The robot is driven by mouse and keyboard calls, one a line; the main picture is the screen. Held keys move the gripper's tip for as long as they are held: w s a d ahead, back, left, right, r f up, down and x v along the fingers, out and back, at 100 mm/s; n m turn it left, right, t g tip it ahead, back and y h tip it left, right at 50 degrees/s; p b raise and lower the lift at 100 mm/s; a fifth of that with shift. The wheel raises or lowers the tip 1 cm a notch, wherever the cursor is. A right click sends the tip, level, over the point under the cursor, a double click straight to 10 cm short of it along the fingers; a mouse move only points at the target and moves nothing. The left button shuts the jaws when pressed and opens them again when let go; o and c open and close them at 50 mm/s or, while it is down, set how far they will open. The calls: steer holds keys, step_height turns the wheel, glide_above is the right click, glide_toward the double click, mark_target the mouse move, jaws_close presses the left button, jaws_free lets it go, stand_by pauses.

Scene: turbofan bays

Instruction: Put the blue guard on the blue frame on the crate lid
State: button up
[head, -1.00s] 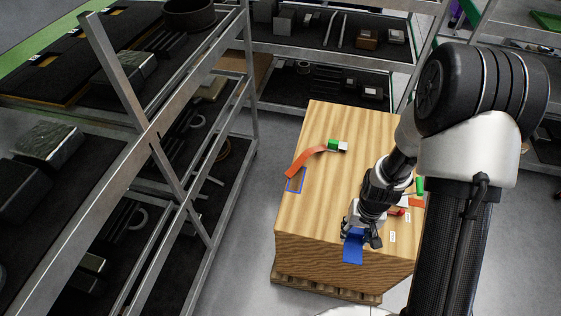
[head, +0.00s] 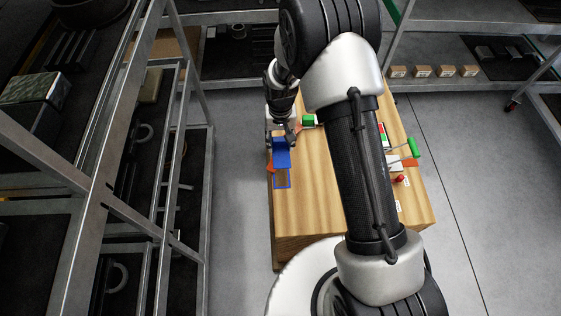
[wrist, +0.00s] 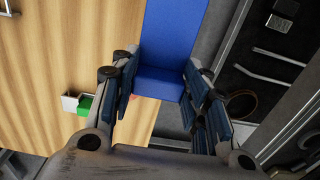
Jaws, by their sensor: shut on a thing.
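The blue guard (head: 282,157) is an angled blue piece hanging from my gripper (head: 281,138) in the head view. In the wrist view, the guard (wrist: 167,40) sits between the two fingers of my gripper (wrist: 160,88), which are shut on it. The blue frame (head: 282,187) is a thin outline on the wooden crate lid (head: 315,195), near its left edge. In the head view the guard appears just beyond the frame's far edge. I cannot tell how high the guard is above the lid.
An orange strip (head: 269,168) lies partly hidden behind the guard. A green-and-white block (head: 309,120) is beyond my gripper. A green-handled item (head: 412,148) and a red knob (head: 400,179) are at the lid's right. A metal shelf rack (head: 160,205) stands left, across a floor gap.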

step_height(320, 180, down, 11)
steer(key=b, duration=0.2)
steer(key=shift+f+b, duration=0.1)
steer(key=shift+b, duration=0.25)
steer(key=shift+f, duration=0.15)
steer(key=o, duration=1)
